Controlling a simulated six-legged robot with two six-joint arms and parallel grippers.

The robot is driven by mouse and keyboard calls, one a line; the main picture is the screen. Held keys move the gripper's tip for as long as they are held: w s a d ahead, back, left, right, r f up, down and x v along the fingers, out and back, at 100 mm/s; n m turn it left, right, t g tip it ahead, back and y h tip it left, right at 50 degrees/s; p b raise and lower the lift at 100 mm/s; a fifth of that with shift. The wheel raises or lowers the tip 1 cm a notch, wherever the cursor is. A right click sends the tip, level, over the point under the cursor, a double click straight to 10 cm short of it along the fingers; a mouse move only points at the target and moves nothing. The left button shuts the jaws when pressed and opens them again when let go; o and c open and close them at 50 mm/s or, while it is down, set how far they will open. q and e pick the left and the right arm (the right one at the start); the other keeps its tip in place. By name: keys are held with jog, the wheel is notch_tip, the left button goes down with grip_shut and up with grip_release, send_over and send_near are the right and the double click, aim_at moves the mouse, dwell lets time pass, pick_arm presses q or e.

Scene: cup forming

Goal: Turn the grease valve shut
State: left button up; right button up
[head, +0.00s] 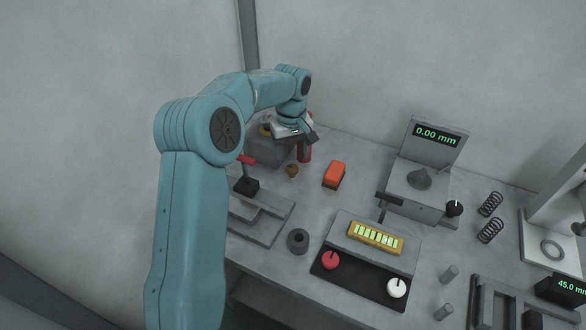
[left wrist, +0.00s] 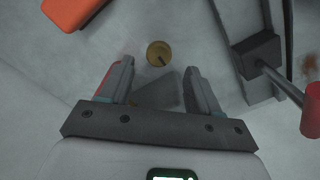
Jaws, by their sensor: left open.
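A small round brass knob (head: 292,170), which looks like the grease valve, is on the bench below my left gripper in the head view. In the left wrist view the knob (left wrist: 158,54) shows from above, with a dark pointer line on its face slanting towards the lower right. My left gripper (left wrist: 159,82) is open and empty. Its two fingers point towards the knob, which appears just beyond and between the tips, apart from them. In the head view the left gripper (head: 303,136) hangs above and behind the knob. My right gripper is not in view.
An orange block (head: 335,174) lies right of the knob. A lever with a red handle (head: 246,160) stands left on a grey stepped base (head: 258,222). A dark ring (head: 298,241) and a panel with red (head: 330,260) and white (head: 397,288) knobs are nearer.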

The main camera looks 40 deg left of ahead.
aim_at(292, 167)
pick_arm(q)
notch_tip(292, 167, down, 6)
jog(key=shift+w+r, duration=0.15)
jog(key=shift+s, duration=0.2)
jog(key=shift+w+f, duration=0.15)
jog(key=shift+f, duration=0.1)
jog(key=c, duration=1)
